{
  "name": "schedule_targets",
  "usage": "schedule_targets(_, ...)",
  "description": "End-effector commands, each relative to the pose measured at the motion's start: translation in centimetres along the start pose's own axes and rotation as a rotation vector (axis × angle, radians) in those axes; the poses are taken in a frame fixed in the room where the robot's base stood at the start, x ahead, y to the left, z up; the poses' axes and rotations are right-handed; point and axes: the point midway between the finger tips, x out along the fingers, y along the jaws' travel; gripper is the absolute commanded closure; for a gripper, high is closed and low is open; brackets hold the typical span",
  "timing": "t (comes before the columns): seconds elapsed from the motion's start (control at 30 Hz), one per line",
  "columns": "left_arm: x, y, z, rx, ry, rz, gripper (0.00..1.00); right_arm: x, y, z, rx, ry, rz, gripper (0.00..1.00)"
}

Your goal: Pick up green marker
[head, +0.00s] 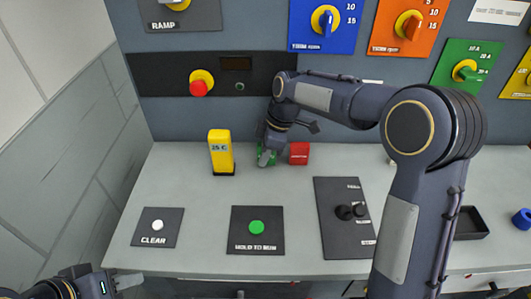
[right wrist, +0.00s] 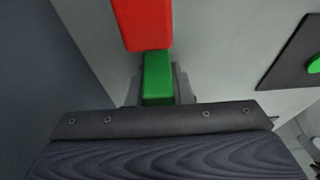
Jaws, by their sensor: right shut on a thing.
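The green marker (head: 272,158) is a small green block standing on the grey worktop beside a red block, partly hidden by my right gripper. My right gripper (head: 266,157) reaches down over it from behind my arm. In the right wrist view the green marker (right wrist: 158,76) sits between the two grey fingers of the right gripper (right wrist: 159,88), which is shut on it. I cannot tell whether the marker is clear of the worktop. My left gripper (head: 122,281) is at the bottom left, in front of the worktop edge, away from the marker; its jaw opening is unclear.
The red block (head: 299,153) is close beside the marker; it also shows in the right wrist view (right wrist: 143,22). A yellow block (head: 221,153) stands to the left. Button plates, a dark tray (head: 470,224) and a blue ring (head: 522,219) lie around. A switch panel (head: 265,60) rises behind.

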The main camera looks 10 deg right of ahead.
Motion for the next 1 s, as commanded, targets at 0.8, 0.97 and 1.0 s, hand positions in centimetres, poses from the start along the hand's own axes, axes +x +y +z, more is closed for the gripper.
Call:
schedule_targets(0.8, -0.1, 0.1, -0.1, 0.0, 0.0, 0.0, 0.64, -11.7, -7.2, 1.5, 0.0, 0.002, 0.005, 1.0)
schedule_targets(0.97, -0.1, 0.0, 0.0, 0.0, 0.0, 0.0, 0.64, -13.2, -9.5, 2.6, 0.0, 0.0, 0.003, 1.0)
schedule_targets(1.0, -0.1, 0.0, 0.0, 0.0, 0.0, 0.0, 0.64, -13.6, -9.9, 2.8, 0.0, 0.0, 0.003, 1.0)
